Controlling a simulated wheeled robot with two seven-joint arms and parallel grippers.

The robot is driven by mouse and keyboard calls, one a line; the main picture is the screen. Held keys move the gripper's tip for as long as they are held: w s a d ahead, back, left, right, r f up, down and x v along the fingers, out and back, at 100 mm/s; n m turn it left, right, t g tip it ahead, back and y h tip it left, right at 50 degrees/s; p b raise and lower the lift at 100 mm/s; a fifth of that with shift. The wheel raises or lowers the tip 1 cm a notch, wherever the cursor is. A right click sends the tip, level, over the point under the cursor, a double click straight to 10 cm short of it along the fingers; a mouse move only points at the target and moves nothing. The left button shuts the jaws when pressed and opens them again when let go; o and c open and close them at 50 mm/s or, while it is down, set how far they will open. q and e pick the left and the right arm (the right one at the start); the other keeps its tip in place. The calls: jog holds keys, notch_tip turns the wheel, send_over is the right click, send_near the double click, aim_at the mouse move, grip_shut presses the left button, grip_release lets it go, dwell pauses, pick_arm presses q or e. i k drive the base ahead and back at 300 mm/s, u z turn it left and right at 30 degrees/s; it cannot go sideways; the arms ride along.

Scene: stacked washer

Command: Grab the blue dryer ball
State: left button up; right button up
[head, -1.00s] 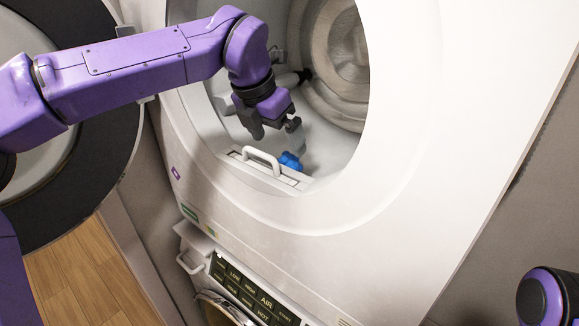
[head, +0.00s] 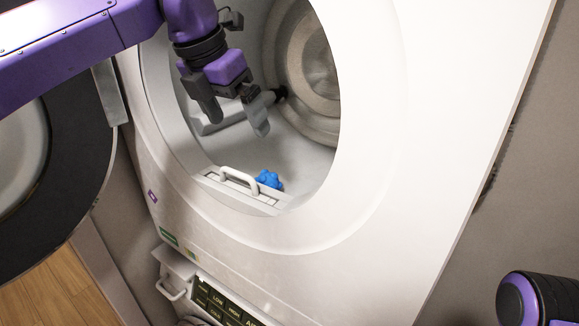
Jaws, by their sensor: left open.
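The blue dryer ball (head: 269,179) is a small, bumpy blue ball. It lies inside the upper machine, low in the round opening, just behind the white handle of the lint tray. My left gripper (head: 238,124) is inside the opening, above the ball and a little to its left. Its jaws are open and empty, with a clear gap to the ball. The lower part of the ball is partly hidden by the tray edge. My right arm shows only as a rounded part at the bottom right; its gripper is out of view.
The white handle (head: 239,180) stands up at the front lip of the opening. The white machine front (head: 370,200) rings the opening closely. The open round door (head: 85,190) hangs at the left. A lower unit with a control panel (head: 220,303) sits below.

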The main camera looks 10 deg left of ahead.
aim_at(266, 177)
jog(key=z, duration=0.05)
jog(key=k, duration=1)
jog(key=u, duration=0.05)
